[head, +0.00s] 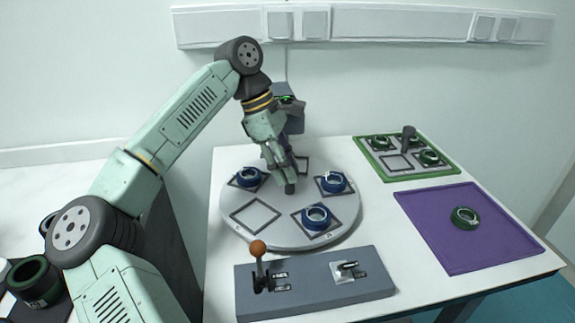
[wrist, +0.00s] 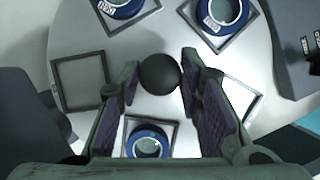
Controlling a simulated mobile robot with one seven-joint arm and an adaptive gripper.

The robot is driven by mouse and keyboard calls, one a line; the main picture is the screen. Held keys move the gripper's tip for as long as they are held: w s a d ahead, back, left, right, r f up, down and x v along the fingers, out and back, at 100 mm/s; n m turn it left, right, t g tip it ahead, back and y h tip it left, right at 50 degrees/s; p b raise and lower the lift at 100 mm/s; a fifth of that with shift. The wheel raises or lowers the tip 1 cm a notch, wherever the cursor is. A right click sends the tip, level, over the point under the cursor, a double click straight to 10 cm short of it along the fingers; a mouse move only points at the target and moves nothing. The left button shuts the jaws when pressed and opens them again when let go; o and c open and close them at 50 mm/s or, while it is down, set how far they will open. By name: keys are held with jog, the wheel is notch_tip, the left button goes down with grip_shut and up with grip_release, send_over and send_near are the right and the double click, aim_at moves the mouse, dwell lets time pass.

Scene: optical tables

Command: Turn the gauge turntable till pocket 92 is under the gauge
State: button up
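The gauge turntable (head: 275,238) is a round grey disc with square-framed pockets. Blue rings (head: 317,217) sit in several pockets; the front-left pocket (head: 255,216) is empty, and it also shows in the wrist view (wrist: 80,80). A dark knob (head: 290,188) stands at the disc's centre. My gripper (wrist: 160,75) comes down on it from above, one finger on each side, seemingly touching it. The gauge (head: 290,98), with a green display, stands behind my gripper at the back. The pocket below it (head: 301,164) is partly hidden by my fingers. Pocket numbers are too small to read.
A grey control box (head: 315,290) with an orange-knobbed lever (head: 258,250) lies in front of the turntable. To the right are a green-edged tray (head: 441,172) with green rings and a purple mat (head: 430,222) bearing one green ring (head: 465,217).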

jog(key=o, duration=0.4)
jog(key=shift+r, duration=0.1)
jog(key=v, duration=1.2)
jog(key=shift+w+a, duration=0.1)
